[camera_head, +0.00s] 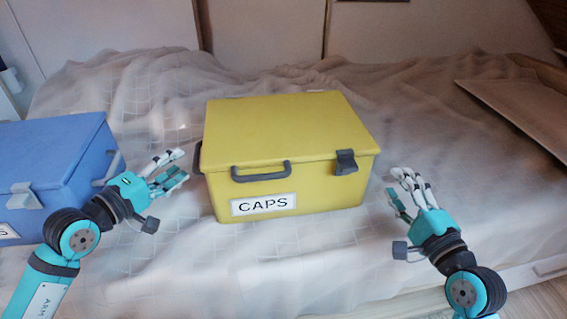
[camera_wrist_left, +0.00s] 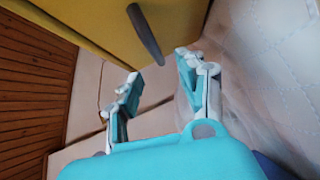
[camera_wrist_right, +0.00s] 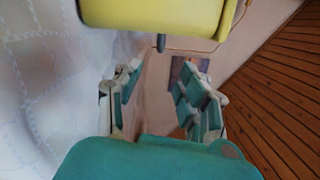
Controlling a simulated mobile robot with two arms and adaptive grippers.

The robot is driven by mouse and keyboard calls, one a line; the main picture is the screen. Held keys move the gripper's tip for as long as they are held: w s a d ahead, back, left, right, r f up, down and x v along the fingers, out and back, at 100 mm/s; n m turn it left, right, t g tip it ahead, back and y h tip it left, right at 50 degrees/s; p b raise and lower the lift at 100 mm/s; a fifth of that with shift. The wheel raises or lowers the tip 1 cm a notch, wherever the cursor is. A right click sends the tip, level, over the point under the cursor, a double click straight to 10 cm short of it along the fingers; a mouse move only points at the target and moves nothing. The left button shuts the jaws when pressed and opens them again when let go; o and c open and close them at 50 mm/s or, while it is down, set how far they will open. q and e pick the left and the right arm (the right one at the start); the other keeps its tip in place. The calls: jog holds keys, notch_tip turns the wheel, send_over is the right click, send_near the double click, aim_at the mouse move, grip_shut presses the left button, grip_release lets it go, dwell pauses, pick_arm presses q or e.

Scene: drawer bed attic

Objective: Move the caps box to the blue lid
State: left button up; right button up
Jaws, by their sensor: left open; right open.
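The yellow caps box (camera_head: 285,150) stands closed on the bed, with a grey front handle, a latch and a "CAPS" label. It also shows at the top of the left wrist view (camera_wrist_left: 105,25) and of the right wrist view (camera_wrist_right: 160,14). The blue box with its blue lid (camera_head: 50,145) stands at the left edge, partly cut off. My left gripper (camera_head: 178,165) is open and empty, between the two boxes, just left of the caps box. My right gripper (camera_head: 398,185) is open and empty, a little right of the caps box.
A pale rumpled bedspread (camera_head: 430,115) covers the bed under both boxes. A flat board or tray (camera_head: 525,115) lies at the right. White panels (camera_head: 265,35) stand behind the bed. Wooden floor (camera_wrist_right: 285,90) shows beyond the bed's edge in the right wrist view.

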pick_arm(q)
jog(key=x, duration=0.5)
jog(key=shift+w+d, duration=0.2)
jog(key=shift+w, duration=0.05)
pick_arm(e)
jog(key=w, duration=0.4)
jog(key=w+a, duration=0.1)
jog(key=w, duration=0.3)
jog(key=w+a, duration=0.1)
jog(key=w, duration=0.3)
jog(key=shift+w+a+r, duration=0.15)
jog(key=shift+w+a, duration=0.1)
jog(key=shift+w, duration=0.05)
pick_arm(q)
grip_shut()
pick_arm(e)
grip_shut()
